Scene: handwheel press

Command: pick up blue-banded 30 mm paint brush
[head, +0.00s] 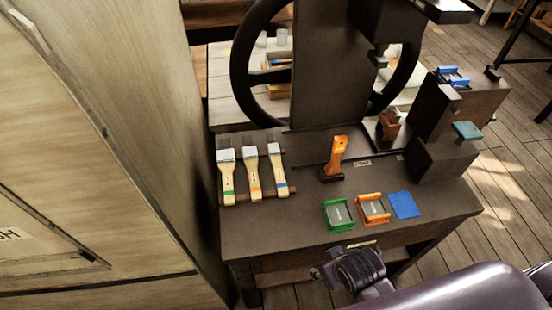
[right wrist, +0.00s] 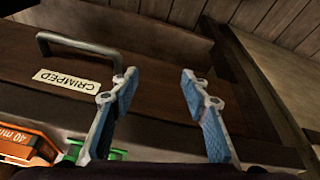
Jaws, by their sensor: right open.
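The blue-banded paint brush (head: 278,172) is the rightmost of three brushes lying side by side on a rack at the left of the press table in the head view. Its pale handle with the blue band points toward the front edge, and its bristles point to the back. The size marking is too small to read. My right gripper (head: 322,272) is low in front of the table edge, well away from the brushes. In the right wrist view it (right wrist: 160,88) is open and empty, with blue pads facing the table's front. My left gripper is out of view.
A green-banded brush (head: 227,177) and an orange-banded brush (head: 252,174) lie beside it. An orange-handled tool (head: 337,156) stands to the right. Green (head: 338,216) and orange (head: 373,210) trays and a blue pad (head: 404,205) sit near the front. A handwheel press (head: 335,60) rises behind.

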